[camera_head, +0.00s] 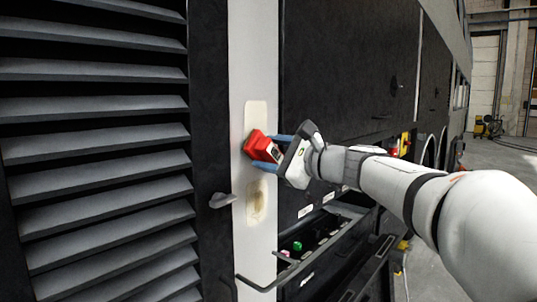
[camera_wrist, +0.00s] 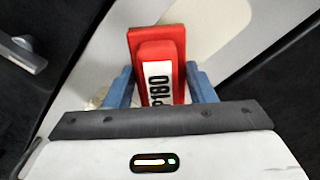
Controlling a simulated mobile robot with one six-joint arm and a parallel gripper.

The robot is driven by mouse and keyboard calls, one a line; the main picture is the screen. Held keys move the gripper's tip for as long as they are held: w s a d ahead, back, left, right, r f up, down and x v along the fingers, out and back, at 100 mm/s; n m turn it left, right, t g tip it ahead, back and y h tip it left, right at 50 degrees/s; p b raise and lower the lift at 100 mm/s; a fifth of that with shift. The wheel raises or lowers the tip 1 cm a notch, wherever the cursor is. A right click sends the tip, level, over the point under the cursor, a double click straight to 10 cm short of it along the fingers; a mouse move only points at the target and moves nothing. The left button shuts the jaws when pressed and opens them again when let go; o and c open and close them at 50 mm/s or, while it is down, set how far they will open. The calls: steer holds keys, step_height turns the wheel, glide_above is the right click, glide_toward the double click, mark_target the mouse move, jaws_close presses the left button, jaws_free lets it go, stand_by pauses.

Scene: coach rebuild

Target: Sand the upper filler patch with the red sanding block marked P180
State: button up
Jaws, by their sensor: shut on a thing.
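My gripper (camera_head: 270,151) is shut on the red sanding block (camera_head: 259,146), with one blue finger on each side. In the wrist view, the block (camera_wrist: 178,43) carries a white label reading P180 and sits between the fingers (camera_wrist: 159,72). The upper filler patch (camera_head: 256,114) is a pale cream, upright strip on the light pillar. The block is in front of its lower part and hides some of it. I cannot tell whether the block touches the surface. The lower filler patch (camera_head: 256,201) is browner and sits below the block, uncovered.
A louvred dark panel (camera_head: 95,130) is left of the light pillar (camera_head: 253,50), with a small dark handle (camera_head: 222,200) sticking out. Below my gripper is a dark tray (camera_head: 340,222) with green and pink items (camera_head: 297,246). Dark coach panels run off to the right.

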steer(key=shift+b+v, duration=0.45)
steer(key=shift+v, duration=2.15)
steer(key=shift+b+v, duration=0.3)
steer(key=shift+v, duration=1.2)
